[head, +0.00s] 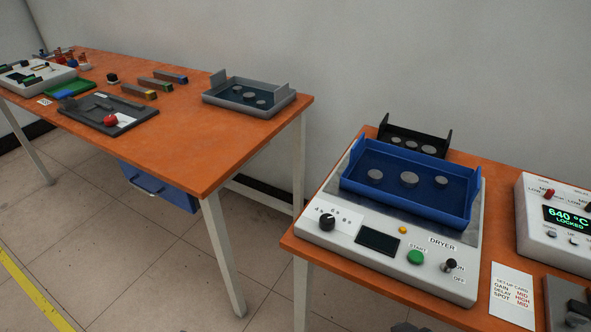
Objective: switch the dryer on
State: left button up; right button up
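The dryer (340,255) is a white box on the right-hand orange table in the head view. Its toggle switch (448,266) sits at the front right between the labels ON and OFF. The lever's exact position is too small to tell. A green START button (415,257), a small orange lamp (403,230), a dark blank display (377,240) and a black dial (327,222) are on the same panel. A blue tray (350,183) with several grey discs lies on top of the dryer.
A white unit (558,235) reading 640 °C LOCKED stands right of the dryer, with a set-up card (512,285) between them. A black tray (383,133) is behind the dryer. Another orange table (190,145) at left holds a grey tray (292,101). A floor gap separates the tables.

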aim_at(451, 263)
jog(key=z, duration=1.3)
